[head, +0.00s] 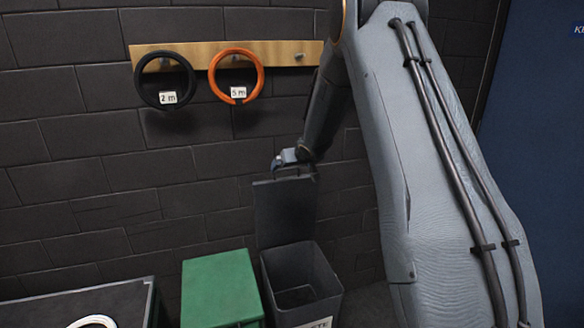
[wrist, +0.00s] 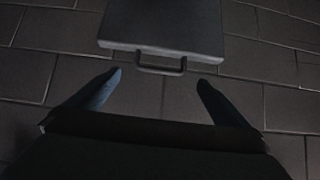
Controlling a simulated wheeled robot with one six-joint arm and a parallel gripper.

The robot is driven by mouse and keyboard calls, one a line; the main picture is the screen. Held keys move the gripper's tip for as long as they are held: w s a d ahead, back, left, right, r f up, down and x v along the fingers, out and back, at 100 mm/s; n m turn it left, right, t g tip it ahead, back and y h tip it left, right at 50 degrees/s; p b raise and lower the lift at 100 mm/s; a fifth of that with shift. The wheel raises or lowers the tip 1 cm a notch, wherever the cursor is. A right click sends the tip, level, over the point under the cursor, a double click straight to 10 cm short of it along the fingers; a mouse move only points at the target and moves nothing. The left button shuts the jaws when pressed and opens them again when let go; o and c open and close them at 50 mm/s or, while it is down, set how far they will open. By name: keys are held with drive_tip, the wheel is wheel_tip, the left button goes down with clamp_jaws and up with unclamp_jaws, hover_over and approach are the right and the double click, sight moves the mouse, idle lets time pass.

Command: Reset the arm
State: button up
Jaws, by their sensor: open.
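My gripper (head: 294,164) is at the top edge of the raised lid (head: 284,212) of a dark grey bin (head: 301,285) in the head view. In the wrist view its two blue-grey fingers (wrist: 159,78) are spread apart with nothing between them. The lid's edge with a thin metal handle (wrist: 160,68) shows just ahead of the fingertips, seemingly not gripped. The lid stands about upright and the bin is open. My arm reaches down from the upper right.
A green box (head: 221,290) stands left of the bin. A dark table (head: 60,305) with a white ring (head: 92,321) is at lower left. A wooden rail (head: 292,53) on the brick wall holds a black coil (head: 165,80) marked 2 m and an orange coil (head: 237,75) marked 5 m.

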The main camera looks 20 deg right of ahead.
drive_tip(key=shift+s, duration=0.1)
drive_tip(key=s+a+f+g+b, duration=0.1)
drive_tip(key=s+a+g, duration=0.2)
drive_tip(key=s, duration=1.2)
drive_tip(key=s+a+f+g+b, duration=0.1)
drive_tip(key=s+a+f+g, duration=0.1)
drive_tip(key=s, duration=1.3)
drive_tip(key=s+a+f+g+b, duration=0.1)
drive_tip(key=s+a, duration=0.5)
drive_tip(key=s, duration=0.9)
drive_tip(key=f+g, duration=0.1)
drive_tip(key=g, duration=0.1)
drive_tip(key=shift+a+g, duration=0.3)
drive_tip(key=shift+g, duration=0.1)
